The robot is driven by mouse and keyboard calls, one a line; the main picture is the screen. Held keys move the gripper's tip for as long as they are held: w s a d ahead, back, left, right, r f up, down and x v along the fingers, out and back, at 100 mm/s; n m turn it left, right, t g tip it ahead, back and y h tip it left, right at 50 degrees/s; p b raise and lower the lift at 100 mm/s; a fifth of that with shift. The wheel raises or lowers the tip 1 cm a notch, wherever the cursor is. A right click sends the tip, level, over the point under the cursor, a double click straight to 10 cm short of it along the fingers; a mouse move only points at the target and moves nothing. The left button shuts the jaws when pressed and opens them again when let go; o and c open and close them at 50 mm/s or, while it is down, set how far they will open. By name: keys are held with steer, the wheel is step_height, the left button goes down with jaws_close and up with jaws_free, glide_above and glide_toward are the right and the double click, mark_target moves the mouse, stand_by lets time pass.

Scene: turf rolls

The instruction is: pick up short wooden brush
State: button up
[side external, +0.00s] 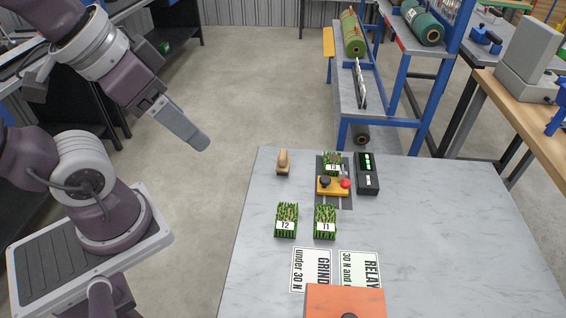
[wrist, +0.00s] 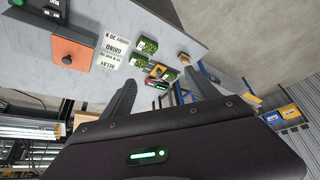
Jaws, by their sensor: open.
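The short wooden brush (side external: 283,161), a small tan block with a rounded top, stands near the far left corner of the grey table. In the wrist view the brush (wrist: 184,58) shows small, close to the table edge and ahead of my fingers. My gripper (side external: 203,141) is in the air to the left of the table, higher than the brush and apart from it. In the wrist view my gripper (wrist: 163,90) has its two dark fingers spread wide with nothing between them.
Turf pieces T2 (side external: 286,226) and T1 (side external: 325,228) stand mid-table. A third turf piece (side external: 332,158) sits at a yellow fixture (side external: 332,187) beside a black meter (side external: 367,173). Two printed cards (side external: 311,270) and an orange box (side external: 345,299) lie at the near side. Table space around the brush is clear.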

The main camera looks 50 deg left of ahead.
steer(key=m+g, duration=0.5)
steer(key=m, duration=0.3)
glide_above(283, 154)
steer(key=s, duration=0.1)
steer(key=f, duration=1.8)
steer(key=shift+d+f, duration=0.25)
steer(key=shift+f, duration=0.15)
steer(key=shift+m+g, duration=0.3)
steer(key=shift+m, duration=0.2)
steer(key=f, duration=0.6)
steer(key=w+f, duration=0.1)
steer(key=f, duration=0.2)
steer(key=shift+a+f, duration=0.3)
steer(key=shift+c, duration=0.4)
steer(key=shift+r, duration=0.1)
jaws_close()
